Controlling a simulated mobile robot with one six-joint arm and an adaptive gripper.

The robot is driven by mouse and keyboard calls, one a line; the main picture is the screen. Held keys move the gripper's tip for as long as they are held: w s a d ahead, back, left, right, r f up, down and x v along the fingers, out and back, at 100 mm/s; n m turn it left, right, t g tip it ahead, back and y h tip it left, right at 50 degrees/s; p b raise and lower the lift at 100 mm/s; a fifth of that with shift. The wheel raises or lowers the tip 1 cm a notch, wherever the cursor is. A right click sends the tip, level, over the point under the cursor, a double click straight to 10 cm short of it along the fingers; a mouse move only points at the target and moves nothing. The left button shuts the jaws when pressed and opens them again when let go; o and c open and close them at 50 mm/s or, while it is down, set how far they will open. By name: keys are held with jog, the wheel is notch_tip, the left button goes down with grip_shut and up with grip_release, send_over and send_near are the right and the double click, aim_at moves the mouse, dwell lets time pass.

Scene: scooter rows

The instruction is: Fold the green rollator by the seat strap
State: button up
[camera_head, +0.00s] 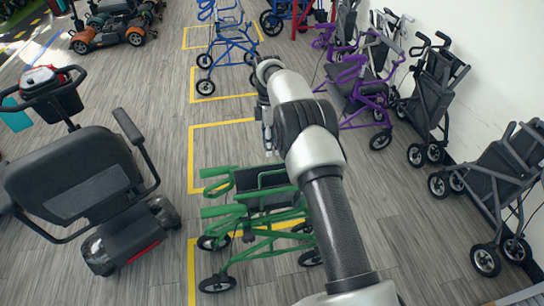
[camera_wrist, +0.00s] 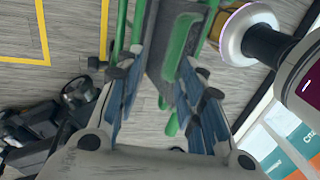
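The green rollator (camera_head: 270,235) stands unfolded on the floor, lower middle of the head view, with green handles and a dark seat (camera_head: 262,180). My gripper (camera_head: 268,140) is just above the seat at its far side, partly hidden by my arm. In the wrist view, my gripper (camera_wrist: 163,75) has its two blue-padded fingers spread apart. A grey panel with green tubes of the rollator (camera_wrist: 178,40) shows between and beyond the fingers. I cannot tell whether the fingers touch it. I cannot make out the seat strap as a separate piece.
A black mobility scooter (camera_head: 85,185) stands left of the rollator. A blue rollator (camera_head: 230,45) is behind, in a yellow-marked bay. Purple rollators (camera_head: 365,90) and dark grey ones (camera_head: 500,175) line the wall at right. Bare floor lies between the rows.

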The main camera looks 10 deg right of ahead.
jog(key=shift+w+r, duration=0.2)
jog(key=shift+r, duration=1.5)
jog(key=s+r+m+t, duration=0.2)
jog(key=s+r+m, duration=0.2)
jog(key=s+r, duration=0.5)
jog(key=s+r+m+t, duration=0.1)
jog(key=s+r+m, duration=0.3)
jog(key=r, duration=0.9)
jog(key=s+r+m+t, duration=0.25)
jog(key=s+m, duration=0.25)
jog(key=s, duration=0.9)
jog(key=s+f+m, duration=0.2)
jog(key=s, duration=0.5)
jog(key=s+f+m+t, duration=0.1)
jog(key=s+f+m, duration=0.2)
jog(key=s, duration=0.4)
jog(key=shift+d+f, duration=0.25)
jog(key=shift+d, duration=0.05)
